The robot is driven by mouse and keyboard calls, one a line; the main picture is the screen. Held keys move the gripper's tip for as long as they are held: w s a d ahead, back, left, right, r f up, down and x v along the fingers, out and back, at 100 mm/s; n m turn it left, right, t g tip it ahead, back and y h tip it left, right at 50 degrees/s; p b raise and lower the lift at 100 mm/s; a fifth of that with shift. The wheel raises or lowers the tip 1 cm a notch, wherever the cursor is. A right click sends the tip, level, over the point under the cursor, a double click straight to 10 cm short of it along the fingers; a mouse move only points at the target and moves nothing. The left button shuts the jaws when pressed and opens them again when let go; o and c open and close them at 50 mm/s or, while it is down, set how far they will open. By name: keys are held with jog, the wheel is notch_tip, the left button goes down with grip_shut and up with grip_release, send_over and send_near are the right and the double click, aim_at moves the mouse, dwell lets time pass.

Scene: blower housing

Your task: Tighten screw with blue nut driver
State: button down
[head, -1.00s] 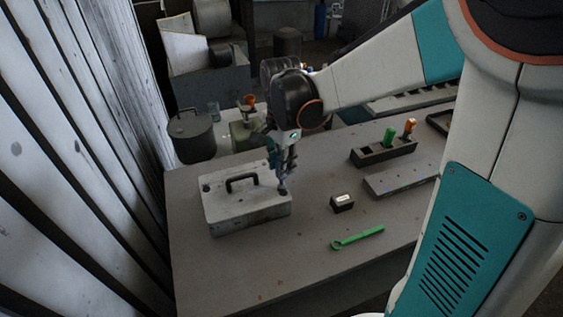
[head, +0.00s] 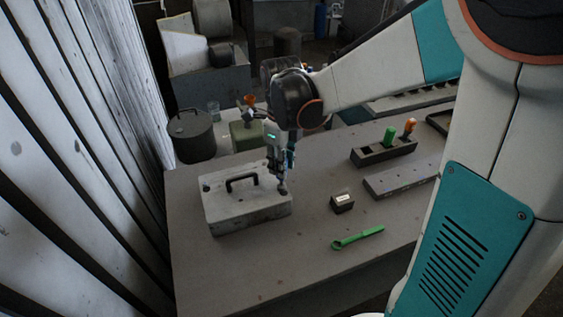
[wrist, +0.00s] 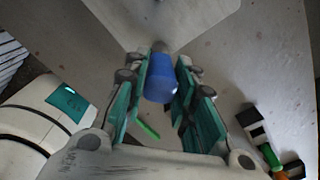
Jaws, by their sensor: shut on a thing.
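The blue nut driver (wrist: 159,80) shows in the wrist view between the fingers of my gripper (wrist: 165,85), which is shut on it. Its far end points at a corner of the grey housing (wrist: 170,20). In the head view my gripper (head: 281,178) points down at the right back corner of the housing (head: 245,208), which has a black handle (head: 242,181) on top. The driver's tip is at or just above that corner; I cannot tell whether it touches. The screw is hidden beneath it.
A dark holder (head: 382,151) with a green-handled tool (head: 389,137) and an orange-handled tool (head: 409,127) stands to the right. A small labelled block (head: 342,202) and a green wrench (head: 357,238) lie on the table. The front of the table (head: 225,270) is clear.

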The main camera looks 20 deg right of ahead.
jog(key=shift+r+p, duration=3)
jog(key=shift+r, duration=1.05)
